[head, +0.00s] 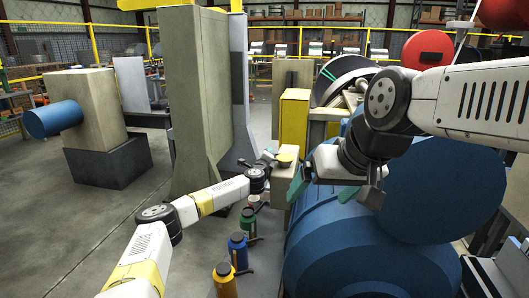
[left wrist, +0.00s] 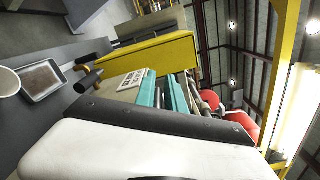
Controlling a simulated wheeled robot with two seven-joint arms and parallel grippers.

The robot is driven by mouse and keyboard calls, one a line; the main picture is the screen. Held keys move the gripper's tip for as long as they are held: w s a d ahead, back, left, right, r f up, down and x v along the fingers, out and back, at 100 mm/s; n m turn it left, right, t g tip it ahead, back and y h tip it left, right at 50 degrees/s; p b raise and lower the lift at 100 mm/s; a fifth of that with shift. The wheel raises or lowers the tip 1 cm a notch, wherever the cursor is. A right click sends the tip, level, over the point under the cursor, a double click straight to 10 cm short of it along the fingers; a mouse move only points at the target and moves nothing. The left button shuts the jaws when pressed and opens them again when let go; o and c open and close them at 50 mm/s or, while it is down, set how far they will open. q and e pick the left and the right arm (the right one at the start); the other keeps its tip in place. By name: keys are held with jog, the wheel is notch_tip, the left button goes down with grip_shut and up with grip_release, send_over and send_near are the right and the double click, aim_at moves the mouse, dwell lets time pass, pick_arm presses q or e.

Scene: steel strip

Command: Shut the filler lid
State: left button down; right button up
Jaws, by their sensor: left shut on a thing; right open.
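My left gripper (head: 268,154) is at the end of the arm reaching up from the lower left, beside a beige stand (head: 284,186). A small yellow round piece (head: 286,157) sits at the top of this stand; I cannot tell for certain whether it is the filler lid. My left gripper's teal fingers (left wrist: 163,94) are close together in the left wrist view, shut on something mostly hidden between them. My right gripper (head: 325,186) is open and empty, in front of the large blue coil, with its teal pads apart.
A large blue coil (head: 355,255) fills the lower right. A tall beige block (head: 190,90) stands behind the left arm. A grey tray (left wrist: 41,80) shows in the left wrist view.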

pick_arm(q)
jog(key=c, duration=1.5)
grip_release()
jog(key=shift+s+d, duration=0.15)
jog(key=shift+d, duration=0.35)
jog(key=shift+a, duration=0.15)
jog(key=v, duration=0.7)
jog(key=shift+s+a, duration=0.15)
jog(key=shift+s, duration=0.2)
